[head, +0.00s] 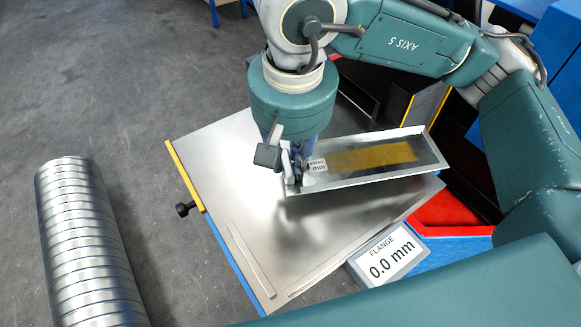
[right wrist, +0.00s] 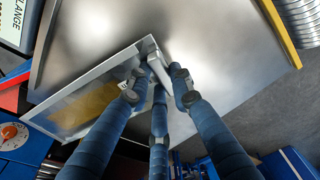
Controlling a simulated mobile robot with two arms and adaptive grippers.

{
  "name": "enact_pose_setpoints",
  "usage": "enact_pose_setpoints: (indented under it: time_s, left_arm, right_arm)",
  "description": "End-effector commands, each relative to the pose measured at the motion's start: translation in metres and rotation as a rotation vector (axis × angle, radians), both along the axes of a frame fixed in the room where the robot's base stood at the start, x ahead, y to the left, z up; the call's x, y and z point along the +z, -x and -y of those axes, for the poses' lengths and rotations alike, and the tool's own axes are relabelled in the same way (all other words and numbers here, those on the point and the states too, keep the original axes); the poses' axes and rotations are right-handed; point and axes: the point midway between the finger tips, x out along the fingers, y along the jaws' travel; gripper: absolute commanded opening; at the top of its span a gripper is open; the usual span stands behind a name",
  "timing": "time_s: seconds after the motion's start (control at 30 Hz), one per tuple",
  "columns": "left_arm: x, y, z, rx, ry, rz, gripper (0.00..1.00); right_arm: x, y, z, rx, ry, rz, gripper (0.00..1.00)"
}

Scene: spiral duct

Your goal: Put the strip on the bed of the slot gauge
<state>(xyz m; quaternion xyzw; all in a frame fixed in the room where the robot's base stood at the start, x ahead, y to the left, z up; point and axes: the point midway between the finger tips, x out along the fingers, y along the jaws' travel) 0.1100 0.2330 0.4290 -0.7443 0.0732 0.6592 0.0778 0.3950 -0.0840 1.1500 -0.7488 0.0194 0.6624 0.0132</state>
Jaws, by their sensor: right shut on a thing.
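The strip looks like a long, shallow grey metal piece with upturned edges and a yellow-brown band (head: 372,158) along its inside. My right gripper (head: 296,178) is shut on its left end, beside a small white label reading "mm". The right wrist view shows the blue fingers (right wrist: 163,84) closed at the corner of the strip (right wrist: 62,118). The strip is over the far right part of the slot gauge's bare steel bed (head: 235,165). A dark shadow lies below it; I cannot tell whether it touches. My left gripper is out of view.
A display (head: 390,255) reads "FLANGE 0.0 mm". A ribbed spiral duct (head: 85,240) lies at left. A red surface (head: 445,212) is at right.

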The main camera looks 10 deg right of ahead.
Motion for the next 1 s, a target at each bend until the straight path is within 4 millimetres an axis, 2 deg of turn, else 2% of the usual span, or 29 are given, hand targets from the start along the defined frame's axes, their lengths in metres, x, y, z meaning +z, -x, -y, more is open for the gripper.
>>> enact_pose_setpoints:
  time_s: [0.27,0.4,0.67,0.7,0.77,1.0]
  left_arm:
    - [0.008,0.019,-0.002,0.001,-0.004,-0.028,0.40]
    - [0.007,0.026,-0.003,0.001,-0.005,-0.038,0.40]
    - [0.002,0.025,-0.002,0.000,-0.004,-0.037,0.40]
    - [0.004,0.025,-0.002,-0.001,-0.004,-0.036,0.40]
    - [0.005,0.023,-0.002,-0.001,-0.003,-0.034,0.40]
    - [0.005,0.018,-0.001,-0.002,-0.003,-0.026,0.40]
  right_arm:
    - [-0.036,0.001,0.000,0.001,0.001,-0.003,0.00]
    - [-0.039,0.000,0.000,0.001,0.001,0.000,0.00]
    - [-0.043,0.000,0.000,0.002,0.000,0.000,0.00]
    - [-0.041,0.001,0.000,0.002,0.000,-0.001,0.29]
    - [-0.041,0.001,0.000,0.001,0.000,-0.001,0.40]
    - [-0.041,0.001,0.000,0.002,0.000,-0.001,0.40]
